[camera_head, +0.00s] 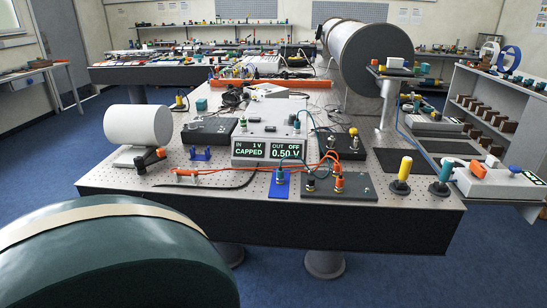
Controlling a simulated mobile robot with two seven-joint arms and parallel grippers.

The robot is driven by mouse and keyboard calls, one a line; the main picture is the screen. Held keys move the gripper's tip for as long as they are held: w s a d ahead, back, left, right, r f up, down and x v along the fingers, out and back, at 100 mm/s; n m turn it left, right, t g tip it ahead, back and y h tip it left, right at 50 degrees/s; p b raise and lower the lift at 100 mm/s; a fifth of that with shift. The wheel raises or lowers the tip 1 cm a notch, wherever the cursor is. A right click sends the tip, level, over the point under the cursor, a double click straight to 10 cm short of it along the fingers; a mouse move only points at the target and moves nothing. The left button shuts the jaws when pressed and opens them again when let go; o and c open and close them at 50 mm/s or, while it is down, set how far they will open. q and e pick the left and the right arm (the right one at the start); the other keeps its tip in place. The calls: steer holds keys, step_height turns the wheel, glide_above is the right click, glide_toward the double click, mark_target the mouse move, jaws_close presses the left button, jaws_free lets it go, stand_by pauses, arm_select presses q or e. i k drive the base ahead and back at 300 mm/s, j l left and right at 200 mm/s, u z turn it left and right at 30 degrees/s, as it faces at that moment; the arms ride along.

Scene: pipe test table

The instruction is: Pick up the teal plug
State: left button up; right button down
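Several teal pieces show, and I cannot tell for certain which is the teal plug. A teal upright piece (445,171) stands on a dark round base near the table's front right corner. A small teal plug (280,177) stands in a blue block (279,189) at the front middle. A teal block (201,104) sits farther back on the left. Neither of my grippers is in view.
A yellow upright piece (404,169) stands left of the teal one. Orange leads (240,171) cross the front of the table. A meter box (270,147) stands in the middle. A white cylinder (138,125) stands at left, and a large dark green body (120,262) fills the lower left.

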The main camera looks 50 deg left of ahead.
mark_target(279, 172)
steer(key=u, duration=1.65)
